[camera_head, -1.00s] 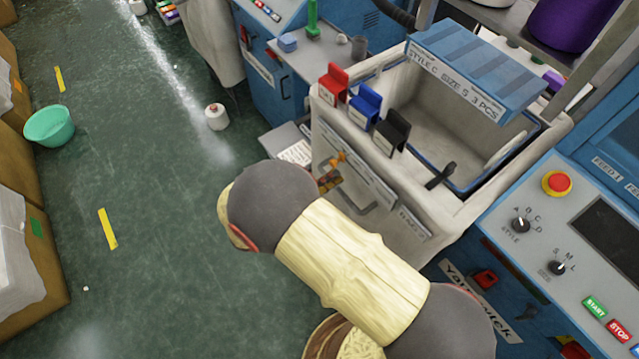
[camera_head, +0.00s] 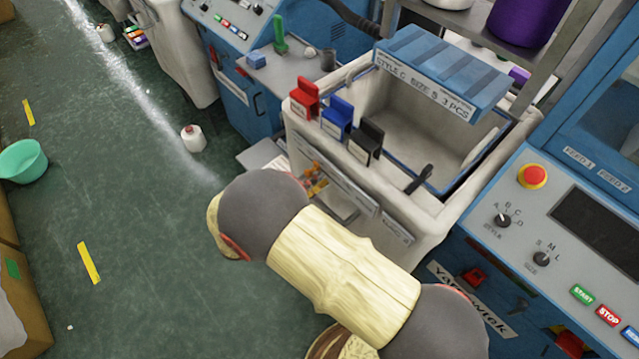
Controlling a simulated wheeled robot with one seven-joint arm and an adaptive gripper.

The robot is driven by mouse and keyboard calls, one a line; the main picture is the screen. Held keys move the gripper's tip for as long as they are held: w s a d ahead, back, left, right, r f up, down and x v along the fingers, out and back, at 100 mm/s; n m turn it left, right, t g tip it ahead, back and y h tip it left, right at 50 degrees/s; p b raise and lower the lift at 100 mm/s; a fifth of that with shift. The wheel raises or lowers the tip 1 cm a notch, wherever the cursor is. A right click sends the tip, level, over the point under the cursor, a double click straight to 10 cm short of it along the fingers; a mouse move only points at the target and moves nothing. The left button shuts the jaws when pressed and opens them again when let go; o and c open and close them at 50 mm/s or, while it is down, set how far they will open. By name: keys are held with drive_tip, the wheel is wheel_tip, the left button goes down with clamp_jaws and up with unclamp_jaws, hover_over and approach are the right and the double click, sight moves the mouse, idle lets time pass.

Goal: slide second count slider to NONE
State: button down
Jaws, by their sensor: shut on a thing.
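A pale bin (camera_head: 415,205) stands on the machine row, with a narrow labelled strip (camera_head: 350,190) along its front face. A small orange and red cluster (camera_head: 315,178) shows at the strip's left end, where the count sliders seem to be. Individual sliders and the strip's lettering are too small to tell apart, so I cannot say which slider is which. My gripper (camera_head: 318,186) is at this cluster, shut on a small slider there. My own grey and wood-coloured arm hides most of it.
Red (camera_head: 304,100), blue (camera_head: 337,118) and black (camera_head: 366,141) clips sit on the bin's rim, with a black lever (camera_head: 419,180) further right. A control panel (camera_head: 530,225) stands at right.

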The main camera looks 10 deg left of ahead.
sight(311, 160)
drive_tip(key=shift+w+a+b, duration=0.75)
drive_tip(key=shift+w+a, duration=0.5)
drive_tip(key=shift+a, duration=0.2)
drive_tip(key=shift+w+a+b, duration=0.75)
drive_tip(key=shift+w+a, duration=0.5)
drive_tip(key=shift+a, duration=0.2)
drive_tip(key=shift+s+d, duration=0.4)
drive_tip(key=shift+s, duration=0.05)
drive_tip(key=b+v, duration=0.1)
drive_tip(key=v, duration=0.7)
